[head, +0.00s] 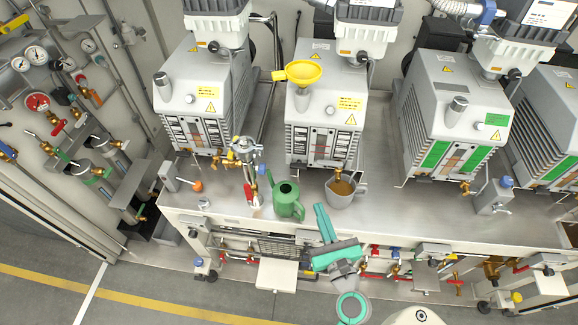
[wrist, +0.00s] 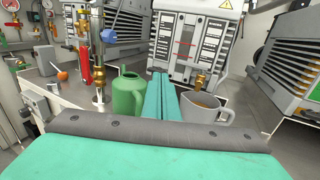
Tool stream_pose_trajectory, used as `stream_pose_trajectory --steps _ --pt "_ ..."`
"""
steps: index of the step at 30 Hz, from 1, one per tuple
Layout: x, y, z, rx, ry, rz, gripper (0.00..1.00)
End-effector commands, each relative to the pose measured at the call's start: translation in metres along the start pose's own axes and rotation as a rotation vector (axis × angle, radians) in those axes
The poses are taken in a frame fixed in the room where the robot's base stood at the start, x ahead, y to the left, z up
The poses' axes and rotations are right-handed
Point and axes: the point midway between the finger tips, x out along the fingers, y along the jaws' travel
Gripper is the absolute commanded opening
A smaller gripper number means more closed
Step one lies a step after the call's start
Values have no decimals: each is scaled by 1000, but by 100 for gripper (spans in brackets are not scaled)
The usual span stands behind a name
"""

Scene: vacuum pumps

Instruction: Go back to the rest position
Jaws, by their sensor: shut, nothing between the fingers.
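My gripper (head: 322,218) is shut and empty. In the wrist view the two fingers (wrist: 162,97) lie flat together between a green watering can (wrist: 128,93) and a grey jug (wrist: 209,108). The green can (head: 287,199) stands on the bench left of the fingers. The grey jug (head: 341,192) stands right of them, under the pump's brass tap, with brownish liquid in it. I cannot tell whether the fingers touch either vessel.
The steel bench (head: 410,215) carries a row of grey pumps (head: 326,115). A yellow funnel (head: 303,72) sits on the second pump. A brass valve post (head: 246,165) stands left of the can. Pipes and valves run under the bench edge. The floor (head: 150,300) at front left is clear.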

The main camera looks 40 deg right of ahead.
Motion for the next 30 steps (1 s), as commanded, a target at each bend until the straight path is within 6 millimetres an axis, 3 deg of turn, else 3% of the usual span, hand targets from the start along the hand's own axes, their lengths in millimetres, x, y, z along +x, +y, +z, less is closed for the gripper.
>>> stream_pose_trajectory --steps 7,11,16,21,30 --pt "-2 3 0 23 -2 5 0" --pt "-12 36 0 185 -16 63 0" --pt "-47 107 6 660 -11 192 0" --pt "-93 161 12 1209 66 268 0" --pt "-178 216 9 2175 346 167 0"
